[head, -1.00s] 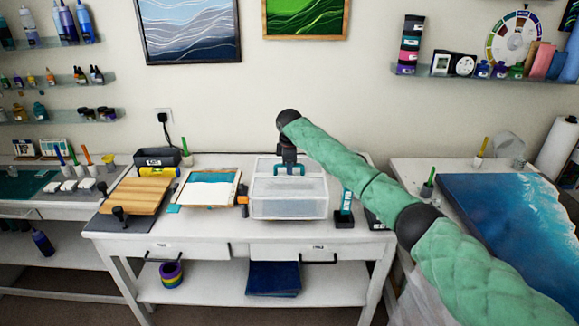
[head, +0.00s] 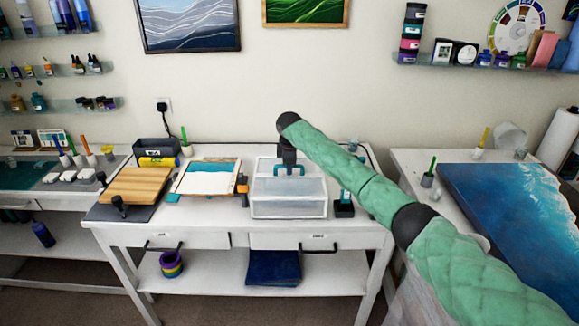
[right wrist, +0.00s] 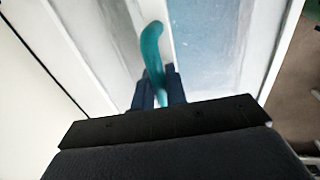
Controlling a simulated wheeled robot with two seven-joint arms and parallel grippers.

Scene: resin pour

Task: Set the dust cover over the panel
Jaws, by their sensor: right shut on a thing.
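The dust cover (head: 289,207) is a clear box with a white frame and a teal handle (right wrist: 151,45) on top. In the head view it is at the middle-right of the white table. My right gripper (right wrist: 160,85) is shut on the handle, with a finger on each side of it. I cannot tell whether the cover touches the table. The panel (head: 212,178) is a wood-edged board with white and teal resin, lying left of the cover, uncovered. My left gripper is not in view.
A wooden board (head: 135,184) lies left of the panel. An orange-and-black tool (head: 242,186) stands between panel and cover. A black holder (head: 344,208) stands just right of the cover. A dark bin (head: 156,150) is behind. A blue resin piece (head: 520,215) lies on the right table.

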